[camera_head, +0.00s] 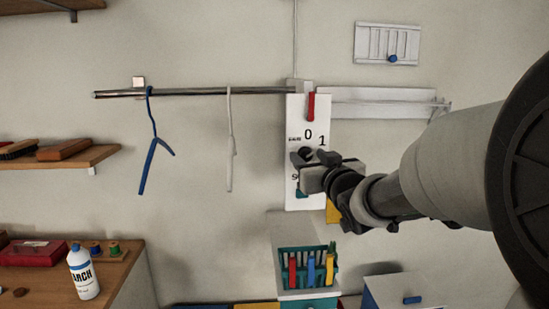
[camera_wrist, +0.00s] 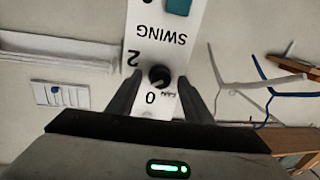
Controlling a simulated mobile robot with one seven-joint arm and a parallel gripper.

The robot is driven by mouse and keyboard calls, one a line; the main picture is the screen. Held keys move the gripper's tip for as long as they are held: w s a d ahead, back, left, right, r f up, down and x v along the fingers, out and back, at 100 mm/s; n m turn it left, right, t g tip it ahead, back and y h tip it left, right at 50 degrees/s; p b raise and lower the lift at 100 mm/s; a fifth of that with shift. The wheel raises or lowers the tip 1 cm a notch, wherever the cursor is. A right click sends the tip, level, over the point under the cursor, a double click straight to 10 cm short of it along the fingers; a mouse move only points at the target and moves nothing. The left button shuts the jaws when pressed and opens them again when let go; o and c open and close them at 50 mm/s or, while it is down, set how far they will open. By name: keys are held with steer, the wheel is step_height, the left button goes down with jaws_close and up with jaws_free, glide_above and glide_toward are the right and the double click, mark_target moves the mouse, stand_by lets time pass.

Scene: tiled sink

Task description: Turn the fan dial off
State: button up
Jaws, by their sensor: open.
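The fan dial (camera_wrist: 159,75) is a small round black knob on a white wall panel (camera_wrist: 185,62). In the wrist view the panel appears upside down, with "0" just below the dial, "2" to its left and "SWING" above. My gripper (camera_wrist: 161,86) is open, with one dark finger on each side of the dial; I cannot tell whether either touches it. In the head view my gripper (camera_head: 308,163) covers the middle of the panel (camera_head: 295,112), leaving "0" and "1" readable above it. The dial's setting is too small to read.
A red clip (camera_head: 311,106) hangs at the panel's top. A metal rail (camera_head: 200,92) with a blue hanger (camera_head: 150,160) and a white hanger (camera_head: 230,150) runs left of it. A teal basket (camera_head: 283,268) with colored pegs stands below. A teal part (camera_wrist: 178,6) sits beyond "SWING".

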steer(key=shift+c, duration=0.4)
steer(key=c, duration=1)
steer(key=shift+n+b, duration=0.3)
steer(key=shift+b, duration=0.05)
steer(key=shift+f+n+b, duration=0.1)
steer(key=shift+n+b, duration=0.75)
steer(key=shift+n, duration=0.05)
steer(key=n+b, duration=0.2)
steer(key=n, duration=0.1)
steer(key=shift+g+h+b, duration=0.3)
steer(key=shift+g, duration=0.1)
steer(key=n+b, duration=0.1)
steer(key=n, duration=0.1)
steer(key=n+b, duration=0.2)
steer(key=n, duration=0.1)
steer(key=shift+a+r+n+h, duration=0.15)
steer(key=shift+r+n+h, duration=0.15)
steer(key=shift+h, duration=0.1)
